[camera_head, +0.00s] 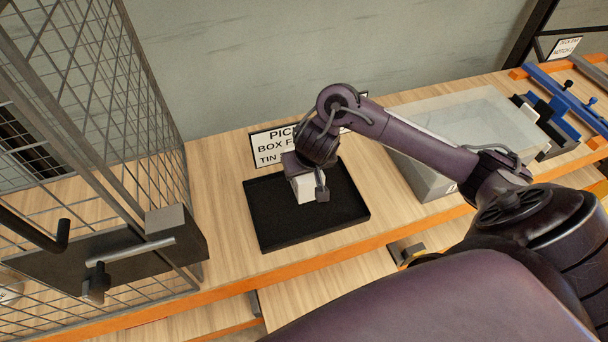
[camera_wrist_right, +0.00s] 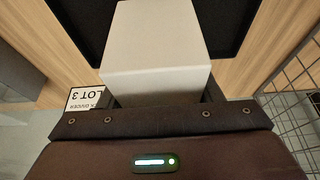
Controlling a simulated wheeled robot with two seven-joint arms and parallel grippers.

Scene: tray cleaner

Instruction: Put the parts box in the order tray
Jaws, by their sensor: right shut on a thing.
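The parts box is a small white box (camera_head: 305,188) in the head view, at the black tray on the bench. My right gripper (camera_head: 308,182) is shut on it from above. In the right wrist view the white box (camera_wrist_right: 158,50) fills the space between the fingers of my right gripper (camera_wrist_right: 160,98). The black tray, which I take as the order tray (camera_head: 345,212), lies beneath and around the box in the head view. I cannot tell whether the box touches the tray floor. The tray also shows in the right wrist view (camera_wrist_right: 85,20). My left gripper is not in view.
A wire cage (camera_head: 90,100) with a dark latch plate stands at the left, close to the tray. A clear-lidded grey bin (camera_head: 430,180) stands to the right. A sign (camera_head: 270,146) stands behind the tray. Blue and orange racks (camera_head: 570,95) are at the far right.

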